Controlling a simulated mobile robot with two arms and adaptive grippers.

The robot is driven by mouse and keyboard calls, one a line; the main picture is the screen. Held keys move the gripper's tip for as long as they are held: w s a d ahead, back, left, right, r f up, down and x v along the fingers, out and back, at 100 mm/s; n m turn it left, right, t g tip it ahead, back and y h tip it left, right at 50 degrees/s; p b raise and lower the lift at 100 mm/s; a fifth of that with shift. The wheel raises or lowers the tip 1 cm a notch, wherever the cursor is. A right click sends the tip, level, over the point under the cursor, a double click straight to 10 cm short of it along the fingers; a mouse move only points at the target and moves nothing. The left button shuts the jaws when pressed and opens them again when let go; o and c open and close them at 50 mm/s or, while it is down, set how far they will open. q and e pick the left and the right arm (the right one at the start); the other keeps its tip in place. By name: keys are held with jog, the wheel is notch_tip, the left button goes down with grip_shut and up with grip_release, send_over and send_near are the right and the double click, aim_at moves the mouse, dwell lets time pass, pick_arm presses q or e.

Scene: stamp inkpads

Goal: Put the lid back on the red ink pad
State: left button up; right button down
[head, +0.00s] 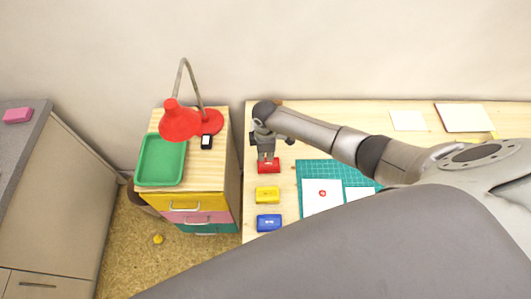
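The red ink pad (269,168) lies near the left edge of the wooden desk, at the back of a column of pads. My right gripper (267,158) points down directly over it, with its fingertips at or just above its far part. The fingers cover part of the red. I cannot make out a separate lid, or tell whether one is on the pad or between the fingers. My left gripper is not in view.
A yellow pad (267,195) and a blue pad (268,223) stand nearer on the desk (285,207). A green cutting mat (312,168) with a red-stamped paper (322,203) lies to the right. A drawer cabinet left holds a green tray (160,160) and red lamp (180,122).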

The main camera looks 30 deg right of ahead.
aim_at(266, 163)
jog(key=shift+f+b, duration=1.5)
jog(key=shift+f, duration=0.6)
jog(key=shift+r, duration=0.1)
notch_tip(266, 163, up, 5)
jog(key=p, duration=0.5)
jog(key=shift+r+p, duration=0.3)
jog(key=shift+r, duration=0.65)
jog(key=shift+s, duration=0.1)
